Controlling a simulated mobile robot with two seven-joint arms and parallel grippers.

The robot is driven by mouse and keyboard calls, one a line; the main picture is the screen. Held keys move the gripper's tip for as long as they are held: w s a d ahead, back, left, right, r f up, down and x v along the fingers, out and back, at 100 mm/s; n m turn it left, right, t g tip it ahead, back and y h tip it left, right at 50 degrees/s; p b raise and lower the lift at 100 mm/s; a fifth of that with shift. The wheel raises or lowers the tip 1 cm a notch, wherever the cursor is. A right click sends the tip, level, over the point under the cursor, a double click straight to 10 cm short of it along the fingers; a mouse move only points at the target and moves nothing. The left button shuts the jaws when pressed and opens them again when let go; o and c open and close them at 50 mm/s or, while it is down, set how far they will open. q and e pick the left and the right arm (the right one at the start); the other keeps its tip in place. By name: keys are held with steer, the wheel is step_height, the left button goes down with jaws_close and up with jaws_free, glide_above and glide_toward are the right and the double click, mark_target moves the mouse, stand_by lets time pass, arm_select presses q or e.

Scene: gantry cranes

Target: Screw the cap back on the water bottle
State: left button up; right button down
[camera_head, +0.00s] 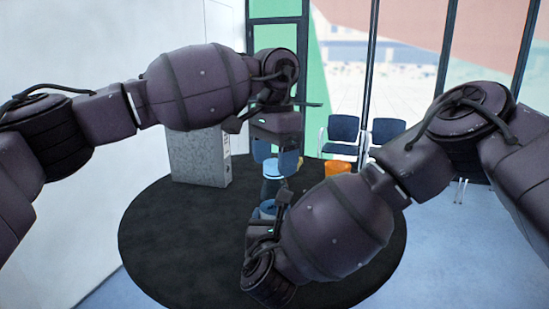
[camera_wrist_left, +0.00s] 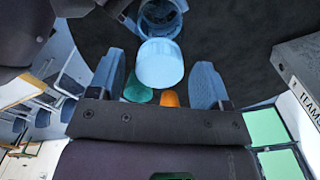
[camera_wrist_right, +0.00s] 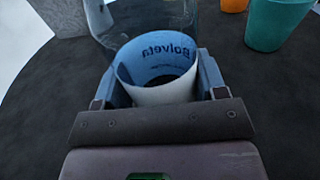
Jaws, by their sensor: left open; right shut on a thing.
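The water bottle (camera_wrist_right: 160,60) is clear with a white-and-blue "Bolveta" label and stands upright. My right gripper (camera_head: 268,210) is shut on it around the label; the bottle also shows in the left wrist view (camera_wrist_left: 160,20). The light-blue cap (camera_wrist_left: 160,64) is at the bottle's top end, also seen in the head view (camera_head: 272,168). I cannot tell whether it is seated on the neck. My left gripper (camera_head: 275,160) is open above, pointing down, with its blue fingers on either side of the cap and gaps showing in the left wrist view.
An orange cup (camera_head: 338,167) and a teal cup (camera_wrist_right: 278,24) stand near the bottle on the round black table (camera_head: 170,235). The table's left part is clear.

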arm_select(q)
steer(key=shift+r, duration=2.2)
steer(key=shift+c, duration=0.4)
